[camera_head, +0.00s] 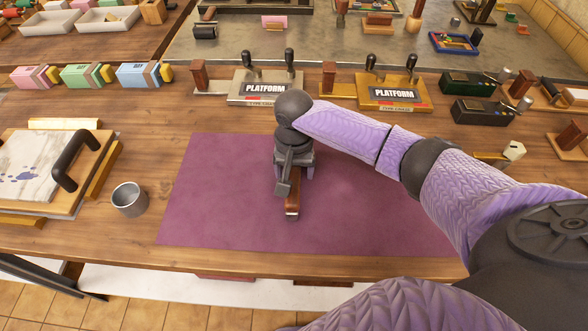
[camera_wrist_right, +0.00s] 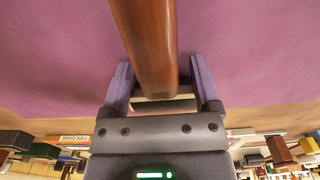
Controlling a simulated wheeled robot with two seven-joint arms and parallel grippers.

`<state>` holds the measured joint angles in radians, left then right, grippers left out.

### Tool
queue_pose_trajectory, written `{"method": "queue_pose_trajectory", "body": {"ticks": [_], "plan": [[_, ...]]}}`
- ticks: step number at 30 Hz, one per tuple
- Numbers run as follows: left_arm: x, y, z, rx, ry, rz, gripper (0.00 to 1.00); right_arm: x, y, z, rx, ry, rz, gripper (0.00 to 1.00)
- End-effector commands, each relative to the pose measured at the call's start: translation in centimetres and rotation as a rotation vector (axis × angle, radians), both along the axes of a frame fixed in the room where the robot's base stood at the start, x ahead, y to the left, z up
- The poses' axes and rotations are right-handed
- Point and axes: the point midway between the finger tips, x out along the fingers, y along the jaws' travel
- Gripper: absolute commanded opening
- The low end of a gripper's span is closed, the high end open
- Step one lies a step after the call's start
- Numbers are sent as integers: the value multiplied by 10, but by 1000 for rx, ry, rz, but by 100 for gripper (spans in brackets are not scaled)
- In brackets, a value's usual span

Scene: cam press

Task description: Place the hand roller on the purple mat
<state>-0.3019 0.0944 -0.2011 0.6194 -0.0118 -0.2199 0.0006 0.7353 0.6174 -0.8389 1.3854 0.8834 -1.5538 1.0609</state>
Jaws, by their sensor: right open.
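The purple mat (camera_head: 220,200) lies flat on the wooden bench. A brown wooden handle (camera_head: 292,205), which looks like part of the hand roller, is on or just above the mat's middle; the gap cannot be told. My right gripper (camera_head: 295,178) points down over it and hides its far part. In the right wrist view, the handle (camera_wrist_right: 150,40) runs between the two purple fingers of the open gripper (camera_wrist_right: 161,72), with gaps at its sides. The roller end is not visible. My left gripper is not in view.
A metal cup (camera_head: 129,199) stands left of the mat, beside a board with a black handle (camera_head: 76,156). Two platform presses (camera_head: 264,88) (camera_head: 393,92) stand behind the mat. Colored boxes (camera_head: 88,76) line the back left. The mat's left part is clear.

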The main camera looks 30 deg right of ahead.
Motion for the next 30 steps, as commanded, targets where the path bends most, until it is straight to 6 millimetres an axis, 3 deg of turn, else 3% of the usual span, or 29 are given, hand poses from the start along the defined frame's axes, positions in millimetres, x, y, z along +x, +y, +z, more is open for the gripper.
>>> {"method": "queue_pose_trajectory", "body": {"ticks": [6,12,16,30], "plan": [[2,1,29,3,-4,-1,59,1,0,67,2,-7,1,79],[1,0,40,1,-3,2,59,1,0,107,2,-4,-1,79],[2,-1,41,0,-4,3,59,1,0,115,1,-2,0,79],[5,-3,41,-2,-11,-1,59,0,0,115,2,-1,0,79]]}}
